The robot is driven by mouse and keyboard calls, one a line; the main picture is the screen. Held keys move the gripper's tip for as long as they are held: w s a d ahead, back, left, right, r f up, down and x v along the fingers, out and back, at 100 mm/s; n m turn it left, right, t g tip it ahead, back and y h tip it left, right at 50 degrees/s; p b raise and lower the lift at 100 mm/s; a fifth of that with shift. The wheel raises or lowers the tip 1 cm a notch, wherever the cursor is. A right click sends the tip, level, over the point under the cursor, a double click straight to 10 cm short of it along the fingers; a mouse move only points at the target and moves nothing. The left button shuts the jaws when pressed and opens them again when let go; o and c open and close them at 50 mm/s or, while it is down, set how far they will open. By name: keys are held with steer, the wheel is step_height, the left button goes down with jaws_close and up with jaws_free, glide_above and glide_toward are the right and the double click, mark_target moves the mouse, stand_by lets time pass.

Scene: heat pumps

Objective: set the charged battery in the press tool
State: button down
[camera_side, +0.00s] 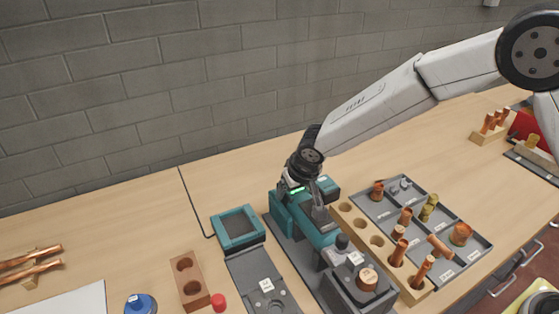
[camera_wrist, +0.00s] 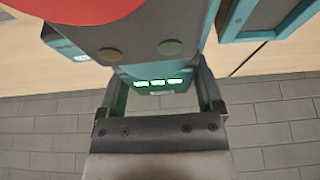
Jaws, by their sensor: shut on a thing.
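My gripper (camera_side: 303,180) points down at the rear end of the teal and dark press tool (camera_side: 318,234), which lies in a dark grey cradle. It is shut on the charged battery (camera_side: 297,190), whose green lights face the camera. In the wrist view, the battery (camera_wrist: 158,88) with three lit green bars sits between the two fingers. It lies against the tool's dark housing (camera_wrist: 140,50), which has two round marks. I cannot tell if the battery is fully seated. The teal charger (camera_side: 238,227) to the left is empty; its edge also shows in the wrist view (camera_wrist: 252,38).
A teal block (camera_side: 327,186) with a white label stands close right of my gripper. A wooden rack (camera_side: 359,230) and a grey tray of copper and brass fittings (camera_side: 413,183) are to the right. A drilled wooden block (camera_side: 189,279) is front left. The back left bench is clear.

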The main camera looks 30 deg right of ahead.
jaws_free()
steer(key=shift+f, duration=0.1)
steer(key=shift+v, duration=3.95)
steer(key=s+d+f+g, duration=0.1)
steer(key=s+d, duration=0.8)
steer(key=s+d+f+g, duration=0.1)
steer(key=s+d+f, duration=0.1)
steer(key=s+d, duration=0.7)
steer(key=shift+s+f, duration=0.3)
steer(key=shift+s, duration=0.2)
